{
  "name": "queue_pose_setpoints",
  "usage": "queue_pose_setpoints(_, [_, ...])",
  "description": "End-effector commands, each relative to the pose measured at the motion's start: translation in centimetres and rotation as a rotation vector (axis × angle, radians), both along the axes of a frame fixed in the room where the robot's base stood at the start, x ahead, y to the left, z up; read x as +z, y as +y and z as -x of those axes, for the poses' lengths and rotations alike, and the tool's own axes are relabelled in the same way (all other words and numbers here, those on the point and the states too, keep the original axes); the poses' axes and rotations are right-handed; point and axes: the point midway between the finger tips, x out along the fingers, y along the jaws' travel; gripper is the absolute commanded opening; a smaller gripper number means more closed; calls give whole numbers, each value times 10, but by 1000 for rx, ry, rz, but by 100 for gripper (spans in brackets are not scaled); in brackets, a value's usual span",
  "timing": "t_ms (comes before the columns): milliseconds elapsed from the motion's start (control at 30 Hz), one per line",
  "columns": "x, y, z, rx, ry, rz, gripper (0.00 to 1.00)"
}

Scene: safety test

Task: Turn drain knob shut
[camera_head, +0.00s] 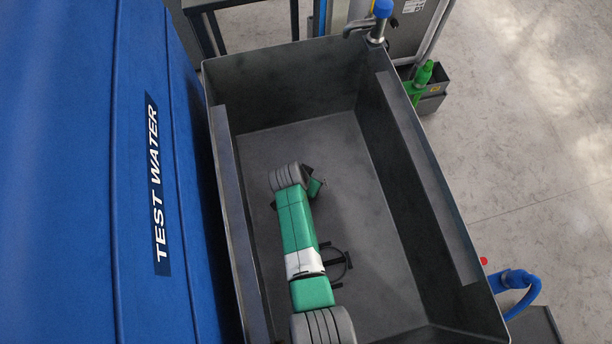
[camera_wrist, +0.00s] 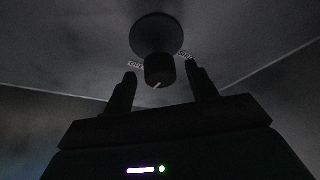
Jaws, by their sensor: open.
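In the wrist view a dark round drain knob (camera_wrist: 159,70) stands out from a round disc (camera_wrist: 155,35) on a grey surface. A short pale line marks the knob's end face and slants. My gripper (camera_wrist: 162,72) is open, with one finger on each side of the knob in the picture. Gaps show on both sides; I cannot tell how far the fingertips reach along it. In the head view my arm reaches into a dark metal tub (camera_head: 390,245); I cannot make out the knob or fingertips there.
High tub walls surround my arm. A dark ring with crossbars (camera_head: 338,266) lies beside the arm. A blue tank marked TEST WATER (camera_head: 70,180) stands left. A blue-topped tap (camera_head: 378,22) is at the back rim. The tub's right floor is clear.

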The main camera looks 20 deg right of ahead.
Motion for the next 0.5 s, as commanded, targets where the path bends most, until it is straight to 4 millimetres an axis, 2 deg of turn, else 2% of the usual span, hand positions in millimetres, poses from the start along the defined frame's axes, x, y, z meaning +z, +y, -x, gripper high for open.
queue_pose_setpoints(267, [-1,-1,-1,0,-1,1,55])
queue_pose_setpoints(400, [-1,-1,-1,0,-1,1,28])
queue_pose_setpoints(500, [-1,-1,-1,0,-1,1,12])
